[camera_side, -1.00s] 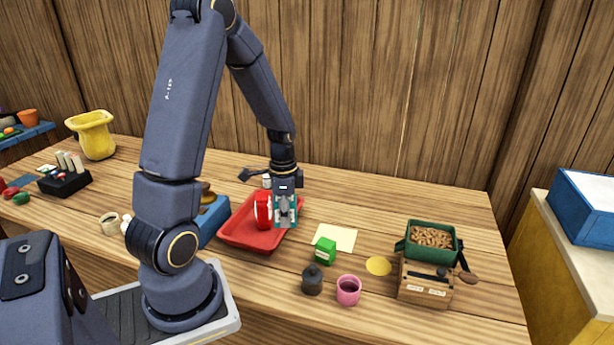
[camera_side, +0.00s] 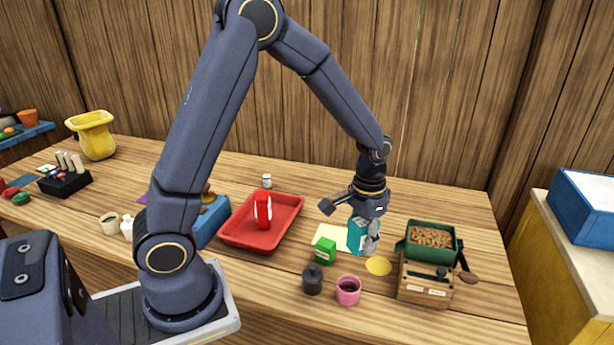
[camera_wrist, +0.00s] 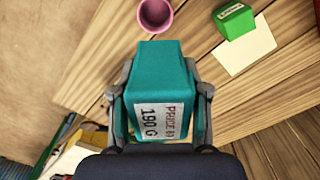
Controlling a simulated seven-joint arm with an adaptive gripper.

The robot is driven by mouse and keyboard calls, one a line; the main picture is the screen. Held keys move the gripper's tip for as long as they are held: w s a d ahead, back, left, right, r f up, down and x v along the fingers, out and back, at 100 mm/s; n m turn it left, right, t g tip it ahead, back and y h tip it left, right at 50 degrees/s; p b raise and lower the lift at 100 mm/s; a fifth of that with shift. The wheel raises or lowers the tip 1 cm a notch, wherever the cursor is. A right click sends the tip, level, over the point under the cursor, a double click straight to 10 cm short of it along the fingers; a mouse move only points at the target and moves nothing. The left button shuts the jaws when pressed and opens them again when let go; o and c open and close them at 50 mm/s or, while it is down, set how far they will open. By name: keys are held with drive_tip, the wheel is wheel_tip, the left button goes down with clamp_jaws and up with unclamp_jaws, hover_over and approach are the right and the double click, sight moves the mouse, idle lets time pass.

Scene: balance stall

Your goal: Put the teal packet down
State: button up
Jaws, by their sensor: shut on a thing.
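The teal packet (camera_side: 357,232) is held in my gripper (camera_side: 368,240), near the right edge of the pale yellow sheet. In the wrist view the teal packet (camera_wrist: 162,80) fills the space between the two fingers of my gripper (camera_wrist: 160,95), and its white label shows printed text. The gripper is shut on the packet. The packet's underside is hidden in the wrist view, and I cannot tell from the side view whether it touches the table.
A green packet (camera_side: 325,251) stands left of the teal one. A yellow disc (camera_side: 378,266), a pink cup (camera_side: 348,290) and a dark weight (camera_side: 312,279) are close in front. A wooden balance with a green pan (camera_side: 431,254) stands right. A red tray (camera_side: 285,218) holds a red packet (camera_side: 263,210).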

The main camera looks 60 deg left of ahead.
drive_tip(key=shift+f+m, duration=0.1)
drive_tip(key=shift+m, duration=1)
drive_tip(key=shift+s+a+f+m, duration=0.2)
drive_tip(key=shift+a+m, duration=0.1)
drive_tip(key=shift+m, duration=0.4)
drive_tip(key=s+a, duration=0.5)
drive_tip(key=a, duration=0.3)
drive_tip(key=s+a+f+m, duration=0.1)
drive_tip(key=s+a, duration=0.4)
drive_tip(key=a, duration=0.4)
drive_tip(key=shift+s+a+f, duration=0.25)
hover_over(315, 232)
drive_tip(key=f, duration=0.9)
drive_tip(key=shift+s+d, duration=0.2)
drive_tip(key=shift+s, duration=0.2)
drive_tip(key=shift+w+a+f, duration=0.1)
drive_tip(key=shift+w+f, duration=0.1)
drive_tip(key=shift+f, duration=0.7)
drive_tip(key=shift+w+a+f, duration=0.1)
drive_tip(key=shift+w+f, duration=0.05)
drive_tip(key=shift+f, duration=0.75)
